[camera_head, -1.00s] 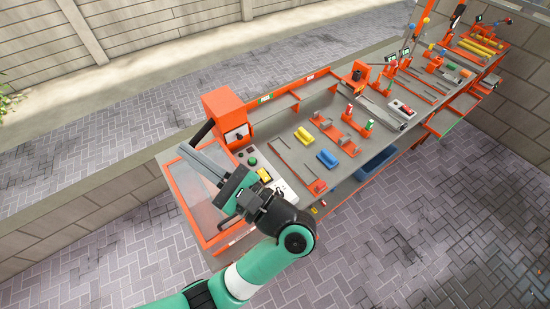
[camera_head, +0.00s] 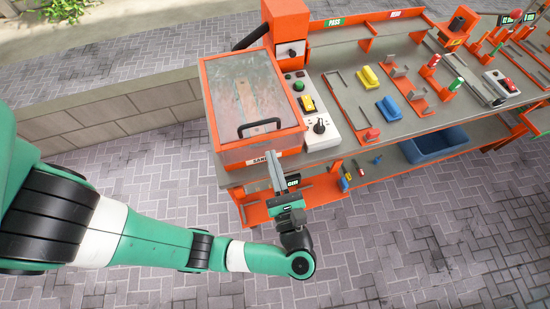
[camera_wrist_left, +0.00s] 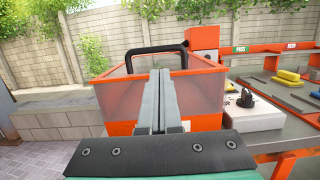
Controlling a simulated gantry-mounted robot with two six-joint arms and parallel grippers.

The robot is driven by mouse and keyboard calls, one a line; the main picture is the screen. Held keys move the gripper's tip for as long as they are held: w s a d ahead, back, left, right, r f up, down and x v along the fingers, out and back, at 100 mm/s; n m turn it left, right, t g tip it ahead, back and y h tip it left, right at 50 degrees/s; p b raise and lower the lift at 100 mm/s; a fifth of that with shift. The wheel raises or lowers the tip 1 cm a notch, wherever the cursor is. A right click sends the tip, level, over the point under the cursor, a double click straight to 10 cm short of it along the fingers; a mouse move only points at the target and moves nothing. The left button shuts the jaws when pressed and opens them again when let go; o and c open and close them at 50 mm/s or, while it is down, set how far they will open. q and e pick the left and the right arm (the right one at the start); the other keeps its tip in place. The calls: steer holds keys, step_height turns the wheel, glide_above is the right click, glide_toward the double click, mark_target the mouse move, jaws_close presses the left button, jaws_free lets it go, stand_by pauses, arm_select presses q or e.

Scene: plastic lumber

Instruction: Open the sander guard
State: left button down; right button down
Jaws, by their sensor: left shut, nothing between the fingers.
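The sander guard (camera_head: 245,90) is a clear panel in an orange frame on the orange sander box at the left end of the bench. It lies down flat over the box. Its black bar handle (camera_head: 259,128) stands along the front edge, and the handle also shows in the left wrist view (camera_wrist_left: 157,48). My left gripper (camera_head: 273,160) is in front of the box, below the handle and apart from it. Its fingers are together and empty; they also show in the left wrist view (camera_wrist_left: 160,74), in front of the box's face. My right gripper is out of view.
A control box (camera_head: 309,112) with a green button, yellow switch and black knob sits right of the sander. An orange post (camera_head: 287,30) stands behind. A lower orange shelf (camera_head: 325,188) is near my gripper. Open paving lies in front.

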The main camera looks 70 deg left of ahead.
mark_target(266, 139)
arm_select(q)
steer(key=x, duration=0.6)
steer(key=shift+p, duration=0.3)
steer(key=shift+r, duration=0.2)
